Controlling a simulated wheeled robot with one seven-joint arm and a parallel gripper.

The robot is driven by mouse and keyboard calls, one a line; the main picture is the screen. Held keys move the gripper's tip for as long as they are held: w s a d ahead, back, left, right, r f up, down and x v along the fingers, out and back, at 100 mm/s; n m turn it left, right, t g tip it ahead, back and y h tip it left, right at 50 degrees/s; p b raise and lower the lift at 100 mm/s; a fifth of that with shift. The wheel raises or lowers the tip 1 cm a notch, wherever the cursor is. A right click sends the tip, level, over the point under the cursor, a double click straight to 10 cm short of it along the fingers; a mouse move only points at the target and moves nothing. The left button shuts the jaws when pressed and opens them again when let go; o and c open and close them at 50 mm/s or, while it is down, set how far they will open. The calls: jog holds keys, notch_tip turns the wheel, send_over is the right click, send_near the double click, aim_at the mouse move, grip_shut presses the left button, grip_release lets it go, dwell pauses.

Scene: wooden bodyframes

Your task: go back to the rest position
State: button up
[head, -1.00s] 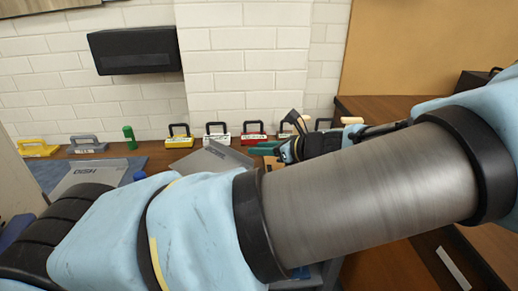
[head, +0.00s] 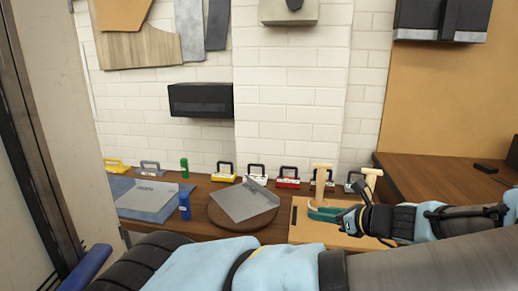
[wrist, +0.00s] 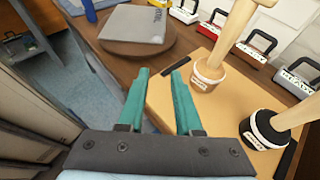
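My gripper (head: 322,213) has teal fingers and hangs over the left part of a tan wooden board (head: 303,234) on the bench. The wrist view shows my gripper (wrist: 160,73) with its two fingers apart and nothing between them. My arm fills the bottom of the head view and hides the front of the bench.
A grey panel (head: 245,202) lies on a round wooden turntable (head: 226,226). Another grey panel (head: 148,196) lies on a blue mat. A blue bottle (head: 184,207) and a green bottle (head: 184,168) stand on the bench. Several handled blocks line the wall. A post stands at the left.

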jog(key=s+a+f+n+g+h, duration=0.1)
jog(key=a+f+n+g, duration=0.2)
jog(key=a+n+g, duration=0.4)
jog(key=s+a+f+n+g, duration=0.25)
jog(key=a+n, duration=0.25)
jog(key=a, duration=0.3)
jog(key=s+a+r+n+h, duration=0.2)
jog(key=a+r+n+h, duration=0.5)
jog(key=n, duration=0.8)
notch_tip(320, 180, up, 3)
jog(key=shift+s+a+r+n, duration=0.15)
jog(key=shift+a+n, duration=0.25)
jog(key=shift+a, duration=0.3)
